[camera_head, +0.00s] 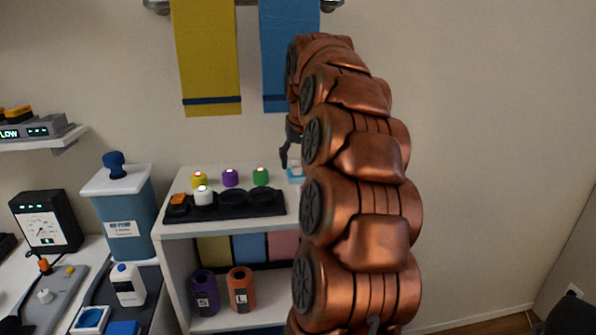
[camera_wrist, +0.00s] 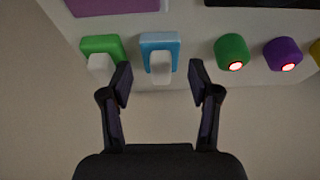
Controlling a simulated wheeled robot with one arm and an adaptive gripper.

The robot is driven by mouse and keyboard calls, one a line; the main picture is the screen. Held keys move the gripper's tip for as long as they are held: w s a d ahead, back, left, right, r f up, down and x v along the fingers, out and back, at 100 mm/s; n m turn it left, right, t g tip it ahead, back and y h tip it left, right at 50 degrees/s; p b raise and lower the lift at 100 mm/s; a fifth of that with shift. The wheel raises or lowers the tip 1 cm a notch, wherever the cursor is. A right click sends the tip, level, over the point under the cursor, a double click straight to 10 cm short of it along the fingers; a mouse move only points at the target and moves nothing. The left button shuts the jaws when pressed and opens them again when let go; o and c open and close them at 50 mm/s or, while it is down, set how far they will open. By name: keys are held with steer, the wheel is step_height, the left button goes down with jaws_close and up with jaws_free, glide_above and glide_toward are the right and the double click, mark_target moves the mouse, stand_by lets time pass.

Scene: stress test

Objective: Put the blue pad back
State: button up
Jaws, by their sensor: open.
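The blue pad (camera_wrist: 146,40) with a white knob-like handle lies on the white cabinet top, near its edge, in the wrist view. My gripper (camera_wrist: 160,82) is open, and its two dark fingers are apart on either side of the pad's white handle in the picture. I cannot tell whether they touch it. In the head view a small part of the blue pad (camera_head: 295,179) shows beside my copper arm, which hides the rest. A green pad (camera_wrist: 100,43) with a similar white handle lies left of the blue pad in the wrist view.
Green (camera_wrist: 232,50), purple (camera_wrist: 281,52) and yellow (camera_head: 199,178) knobs stand along the cabinet edge. A black tray (camera_head: 240,210) there holds an orange item (camera_head: 178,200) and a white knob (camera_head: 204,195). A purple flat thing (camera_wrist: 110,4) lies near the green pad. Towels hang above.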

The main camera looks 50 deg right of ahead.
steer(key=v, duration=0.7)
steer(key=shift+r+b, duration=0.35)
steer(key=shift+b, duration=0.1)
steer(key=shift+s+a, duration=0.15)
steer(key=a+f+n, duration=0.1)
steer(key=a, duration=0.3)
steer(key=a+f+y, duration=0.1)
steer(key=a+f, duration=0.1)
steer(key=a, duration=0.2)
steer(key=a+f+n, duration=0.1)
steer(key=a, duration=0.3)
steer(key=shift+a+f+n+g, duration=0.2)
steer(key=shift+f+n+g, duration=0.1)
steer(key=shift+f+g, duration=0.1)
steer(key=s+a+f+n+g+y, duration=0.1)
steer(key=s+a+f+n, duration=0.1)
steer(key=s+a+f, duration=0.6)
steer(key=s+a+f+n+g, duration=0.2)
steer(key=s+a+f, duration=0.3)
steer(key=a, duration=0.5)
steer(key=s+a+f, duration=0.2)
steer(key=s+f, duration=0.2)
steer(key=s, duration=0.2)
steer(key=s+a+f+g, duration=0.1)
steer(key=s+a+f, duration=0.1)
steer(key=s+f, duration=0.2)
steer(key=s, duration=0.3)
steer(key=shift+s+a+f+n, duration=0.2)
steer(key=shift+a+f+n, duration=0.2)
steer(key=shift+r+p, duration=1.25)
